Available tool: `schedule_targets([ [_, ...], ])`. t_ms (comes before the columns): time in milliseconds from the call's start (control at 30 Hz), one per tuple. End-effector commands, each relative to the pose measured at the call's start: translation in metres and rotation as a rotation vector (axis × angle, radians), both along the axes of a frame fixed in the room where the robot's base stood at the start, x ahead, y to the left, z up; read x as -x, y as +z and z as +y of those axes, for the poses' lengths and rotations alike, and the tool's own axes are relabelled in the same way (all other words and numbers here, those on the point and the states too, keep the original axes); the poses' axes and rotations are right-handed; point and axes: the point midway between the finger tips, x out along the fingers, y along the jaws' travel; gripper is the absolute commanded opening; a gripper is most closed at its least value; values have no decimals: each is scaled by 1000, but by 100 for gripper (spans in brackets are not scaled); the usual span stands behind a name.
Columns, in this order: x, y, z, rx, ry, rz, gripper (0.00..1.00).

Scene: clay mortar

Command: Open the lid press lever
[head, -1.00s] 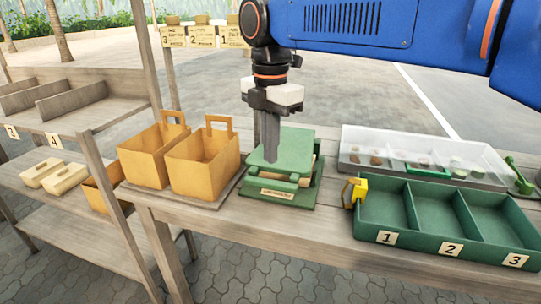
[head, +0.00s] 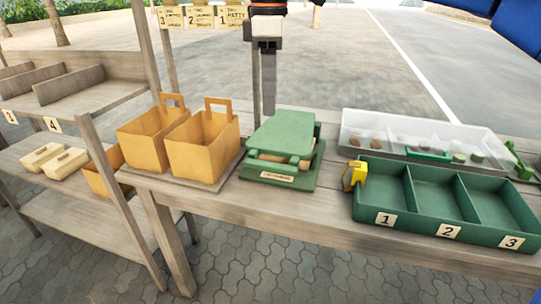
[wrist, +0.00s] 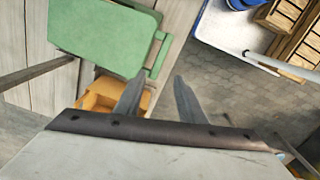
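The green lid press (head: 285,131) stands on the wooden table, its flat lid lying over the base, with a light layer showing between them. A green bar, apparently the lever (head: 279,156), runs along its front edge. In the wrist view the lid (wrist: 105,32) fills the upper left, with a bar-like handle (wrist: 157,55) at its right edge. My gripper (head: 268,112) points down at the far left corner of the press, in the head view seemingly behind or above it. Its fingers are apart with nothing between them in the wrist view (wrist: 158,77). Contact with the press is not visible.
Two orange bags (head: 203,147) stand close left of the press. A green three-part tray (head: 449,232) with a yellow clip (head: 354,176) is to the right, and a white tray (head: 405,135) of small items lies behind it. A shelf post (head: 125,200) stands at left.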

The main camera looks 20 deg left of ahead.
Motion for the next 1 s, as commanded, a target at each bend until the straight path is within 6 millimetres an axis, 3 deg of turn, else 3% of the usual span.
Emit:
schedule_targets([
  [200,1,21,-1,-2,-213,-3,36],
  [367,2,19,-2,-1,-251,-2,36],
  [567,2,-6,-2,1,-250,-1,36],
  [1000,1,-84,-2,0,-249,-2,36],
])
